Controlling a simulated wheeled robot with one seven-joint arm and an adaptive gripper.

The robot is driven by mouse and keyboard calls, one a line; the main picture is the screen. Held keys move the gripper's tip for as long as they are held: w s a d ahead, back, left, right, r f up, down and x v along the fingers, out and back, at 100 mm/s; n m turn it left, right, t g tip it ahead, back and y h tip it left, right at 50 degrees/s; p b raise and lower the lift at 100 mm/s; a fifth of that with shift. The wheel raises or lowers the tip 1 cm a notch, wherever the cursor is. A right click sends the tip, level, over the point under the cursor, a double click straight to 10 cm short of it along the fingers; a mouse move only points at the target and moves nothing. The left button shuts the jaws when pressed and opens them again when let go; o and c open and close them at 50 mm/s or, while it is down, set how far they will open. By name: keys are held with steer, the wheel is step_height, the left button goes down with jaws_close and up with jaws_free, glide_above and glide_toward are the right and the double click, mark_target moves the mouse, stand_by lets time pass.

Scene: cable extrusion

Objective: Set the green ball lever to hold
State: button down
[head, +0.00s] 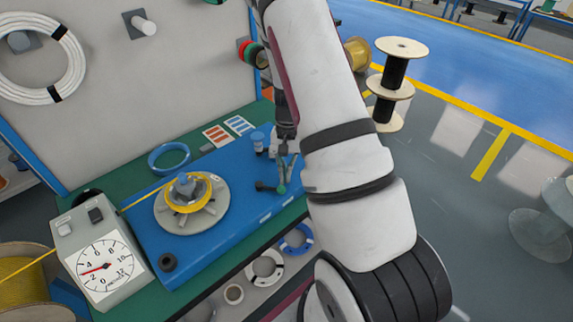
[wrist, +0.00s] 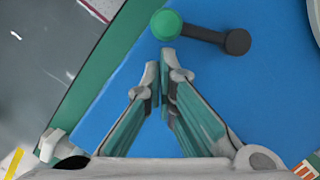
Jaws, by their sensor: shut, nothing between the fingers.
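The green ball (wrist: 166,24) of the lever shows at the top of the wrist view, with a dark arm running right to a dark round end (wrist: 237,42). In the head view the green ball (head: 281,188) is small, near the right part of the blue plate (head: 135,212). My gripper (wrist: 163,62) is shut and empty, its fingertips just below the ball in the wrist picture; I cannot tell if they touch it. In the head view my gripper (head: 284,152) points down by the lever. No hold mark is readable.
A round spool holder with a yellow coil (head: 207,188) sits on the plate, left of the lever. A dial gauge (head: 104,268) stands at the left front. A blue ring (head: 169,158) and printed cards (head: 217,136) lie behind. A small blue-topped post (head: 258,141) stands near my gripper.

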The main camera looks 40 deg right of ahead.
mark_target(284, 192)
steer(key=shift+s+a+m, duration=0.25)
steer(key=shift+s+m, duration=0.2)
steer(key=shift+m, duration=0.25)
stand_by(0.5)
steer(key=shift+s+a+m+t, duration=0.3)
steer(key=shift+s+m, duration=0.15)
steer(key=shift+m, duration=0.25)
steer(key=s+a+m, duration=0.1)
steer(key=m, duration=0.1)
steer(key=shift+s+a+m+y, duration=0.1)
steer(key=shift+s+m+y, duration=0.05)
steer(key=shift+m+y, duration=0.15)
steer(key=m, duration=0.1)
steer(key=a+m+t, duration=0.1)
steer(key=shift+s+a+m, duration=0.25)
steer(key=shift+s+m, duration=0.05)
steer(key=shift+s, duration=0.1)
steer(key=shift+s+a+f+m+t, duration=0.1)
steer(key=shift+s+a+m+t, duration=0.05)
steer(key=shift+a+m, duration=0.3)
steer(key=shift+s+a+m+t, duration=0.1)
steer(key=shift+a+m+t, duration=0.1)
steer(key=shift+m, duration=0.35)
steer(key=shift+s+a+b, duration=0.1)
steer(key=shift+a+b, duration=0.25)
steer(key=shift+a, duration=0.25)
steer(key=shift+r, duration=0.2)
